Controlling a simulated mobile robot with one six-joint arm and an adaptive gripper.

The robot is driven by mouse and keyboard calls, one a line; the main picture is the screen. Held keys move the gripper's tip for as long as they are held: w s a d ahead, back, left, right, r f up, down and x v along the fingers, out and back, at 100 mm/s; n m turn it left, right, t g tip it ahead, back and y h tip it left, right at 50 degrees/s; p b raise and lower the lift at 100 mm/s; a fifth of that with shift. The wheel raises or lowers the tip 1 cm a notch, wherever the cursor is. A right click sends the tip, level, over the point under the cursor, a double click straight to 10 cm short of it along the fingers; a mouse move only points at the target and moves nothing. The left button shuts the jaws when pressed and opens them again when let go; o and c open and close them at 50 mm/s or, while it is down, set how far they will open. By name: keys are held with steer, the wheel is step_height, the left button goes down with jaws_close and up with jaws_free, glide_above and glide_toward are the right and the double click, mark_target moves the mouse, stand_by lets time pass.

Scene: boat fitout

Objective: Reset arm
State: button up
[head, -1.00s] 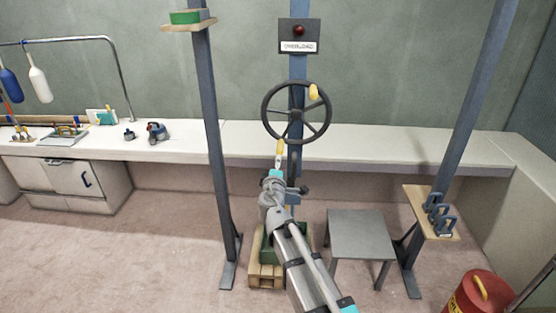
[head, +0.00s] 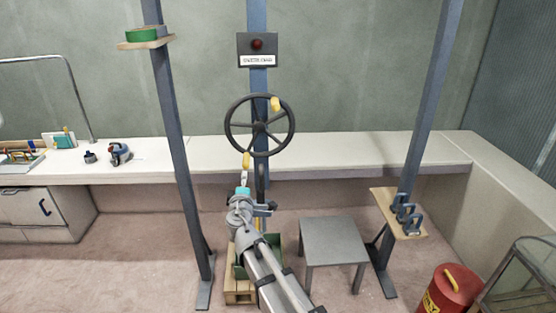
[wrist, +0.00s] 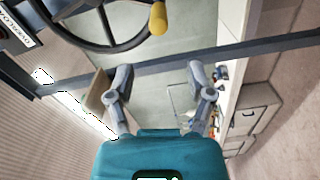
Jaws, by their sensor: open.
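My gripper (wrist: 158,70) is open and empty in the wrist view, its two grey fingers apart in front of the teal body. In the head view my gripper (head: 244,184) is small, just below a dark handwheel (head: 259,125), and its fingers are hard to make out. The handwheel has a yellow knob on its upper right rim. The wheel and its yellow knob (wrist: 157,18) also show at the top of the wrist view. A yellow-ended piece (head: 246,160) shows between wheel and gripper; I cannot tell whether the gripper touches it.
A blue post carries a box with a red lamp (head: 257,44) above the wheel. Steel posts stand left (head: 180,150) and right, with small wooden shelves. A grey table (head: 333,240), a red drum (head: 449,290) and a glass-sided case (head: 525,275) stand right. The long bench (head: 350,150) is largely clear.

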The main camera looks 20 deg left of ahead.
steer(key=w+d+f+m+g+h, duration=0.2)
steer(key=d+f+m+h, duration=0.15)
steer(key=d, duration=0.75)
steer(key=w+d+f+m+g+h, duration=0.1)
steer(key=w+d+f+m+h, duration=0.25)
steer(key=d, duration=0.85)
steer(key=d+f+m+g+h, duration=0.2)
steer(key=d+m+h, duration=0.3)
steer(key=d, duration=0.6)
steer(key=s+d+f+m+g+y, duration=0.2)
steer(key=s+d+f+m+g, duration=0.2)
steer(key=s+d, duration=0.4)
steer(key=s+d+f+m+g+y, duration=0.3)
steer(key=s+d+f+m+g, duration=0.1)
steer(key=s+d+g, duration=0.3)
steer(key=shift+s+d+f+g, duration=0.3)
steer(key=shift+s+d+f, duration=0.6)
steer(key=shift+d, duration=1.25)
steer(key=shift+s+r, duration=0.1)
steer(key=shift+r, duration=0.05)
